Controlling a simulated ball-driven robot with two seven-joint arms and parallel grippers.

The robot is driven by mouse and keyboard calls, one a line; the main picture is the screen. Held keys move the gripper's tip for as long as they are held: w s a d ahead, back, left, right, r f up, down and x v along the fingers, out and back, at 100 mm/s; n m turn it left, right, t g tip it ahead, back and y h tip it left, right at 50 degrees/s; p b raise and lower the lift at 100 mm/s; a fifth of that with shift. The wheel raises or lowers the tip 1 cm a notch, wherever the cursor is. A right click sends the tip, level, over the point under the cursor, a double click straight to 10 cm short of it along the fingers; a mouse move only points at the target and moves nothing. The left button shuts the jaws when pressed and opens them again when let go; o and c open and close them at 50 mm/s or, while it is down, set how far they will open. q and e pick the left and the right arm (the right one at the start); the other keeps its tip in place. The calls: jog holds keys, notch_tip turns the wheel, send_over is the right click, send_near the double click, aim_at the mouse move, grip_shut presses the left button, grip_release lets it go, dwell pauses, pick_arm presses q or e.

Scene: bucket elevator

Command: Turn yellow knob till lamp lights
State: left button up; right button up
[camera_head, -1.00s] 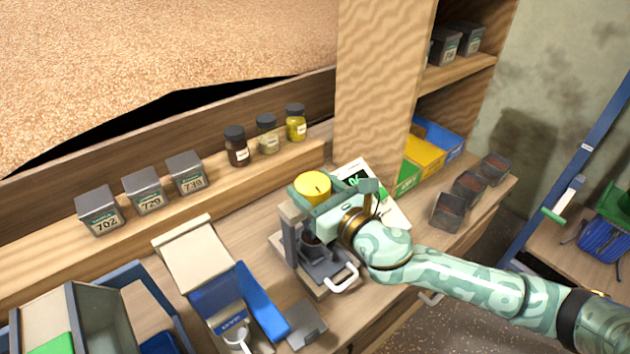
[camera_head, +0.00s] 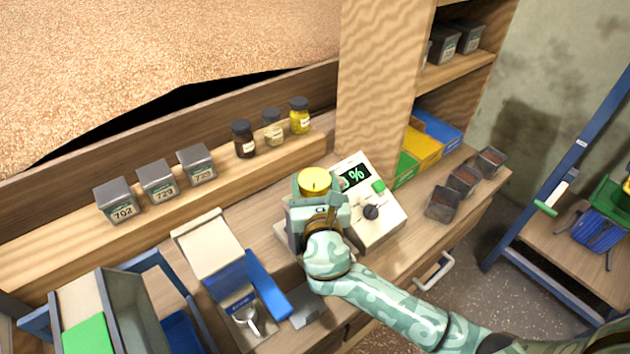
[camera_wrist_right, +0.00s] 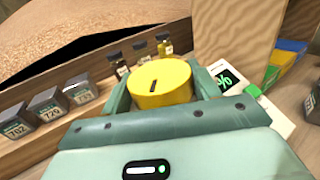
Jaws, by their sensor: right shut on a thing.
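The yellow knob (camera_head: 315,182) is a short round cylinder with a dark slot mark on its top. My right gripper (camera_head: 317,190) is shut on it, with a finger on each side. In the right wrist view the knob (camera_wrist_right: 160,84) sits between the two green fingers (camera_wrist_right: 162,92). The device under the knob is mostly hidden by my right gripper and wrist. A white meter (camera_head: 376,222) stands just right of it, with a lit "%" display, a green button and a dark dial. I cannot make out a separate lamp. My left gripper is not in view.
Grey numbered boxes (camera_head: 157,182) and small jars (camera_head: 271,130) line the ledge behind. A blue scoop tray (camera_head: 266,283) lies to the left. Dark sample tins (camera_head: 464,180) and coloured bins (camera_head: 424,152) are at right. A blue ladder-like frame (camera_head: 560,165) stands far right.

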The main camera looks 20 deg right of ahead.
dwell(0.3)
jog(key=o, duration=1)
jog(key=shift+s, duration=0.1)
jog(key=s+a, duration=0.1)
jog(key=s, duration=0.4)
jog(key=s+a, duration=0.1)
jog(key=s, duration=0.4)
jog(key=s+a+p, duration=0.1)
jog(key=s, duration=0.4)
jog(key=shift+s, duration=0.4)
